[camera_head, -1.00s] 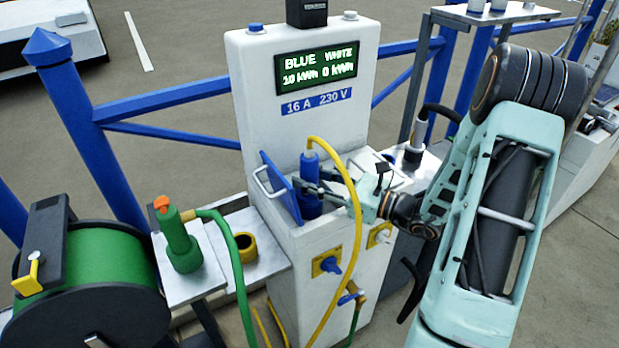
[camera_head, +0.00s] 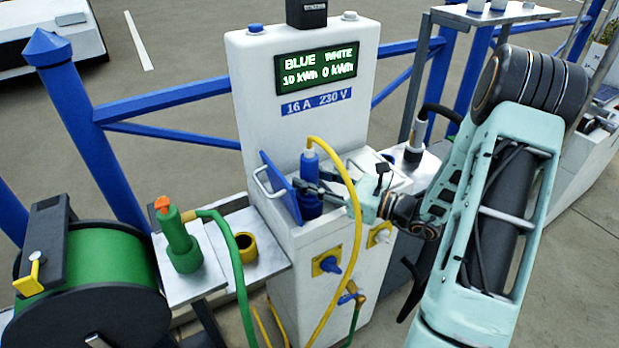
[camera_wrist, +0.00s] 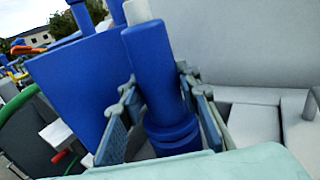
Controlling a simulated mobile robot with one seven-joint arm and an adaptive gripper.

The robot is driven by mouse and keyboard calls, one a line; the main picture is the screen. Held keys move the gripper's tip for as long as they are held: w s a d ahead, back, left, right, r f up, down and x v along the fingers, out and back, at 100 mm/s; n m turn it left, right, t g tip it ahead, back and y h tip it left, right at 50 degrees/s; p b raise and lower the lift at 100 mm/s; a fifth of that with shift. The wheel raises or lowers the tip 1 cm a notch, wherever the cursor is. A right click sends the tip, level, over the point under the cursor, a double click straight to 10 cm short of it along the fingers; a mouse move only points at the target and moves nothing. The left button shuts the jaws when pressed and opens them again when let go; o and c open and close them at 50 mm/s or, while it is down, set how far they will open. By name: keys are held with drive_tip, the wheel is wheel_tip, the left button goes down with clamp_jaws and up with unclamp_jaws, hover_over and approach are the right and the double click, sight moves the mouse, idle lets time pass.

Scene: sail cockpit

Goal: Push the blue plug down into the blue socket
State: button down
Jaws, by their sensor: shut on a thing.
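The blue plug (camera_head: 309,168) stands upright at the blue socket, with a yellow cable leaving its top. In the wrist view the plug (camera_wrist: 155,75) sits between the two fingers. My gripper (camera_head: 318,190) is shut on the plug, coming from the right. My gripper's fingers (camera_wrist: 165,115) also show on both sides of the plug's body. The blue lid (camera_head: 278,185) is raised open to the left of the plug, and shows large in the wrist view (camera_wrist: 75,85). The socket itself is hidden beneath the plug and fingers, so I cannot tell how deep the plug sits.
The white pedestal (camera_head: 300,110) has a lit display (camera_head: 316,68) reading BLUE 10 kWh, WHITE 0 kWh. The yellow cable (camera_head: 357,215) loops down in front of it. A green connector (camera_head: 178,237) stands at left beside a green cable reel (camera_head: 95,265). Blue railings run behind.

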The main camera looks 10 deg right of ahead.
drive_tip(key=shift+f+b, duration=0.45)
drive_tip(key=shift+f, duration=0.15)
drive_tip(key=c, duration=1.7)
unclamp_jaws()
drive_tip(key=p+v, duration=0.1)
drive_tip(key=v, duration=1)
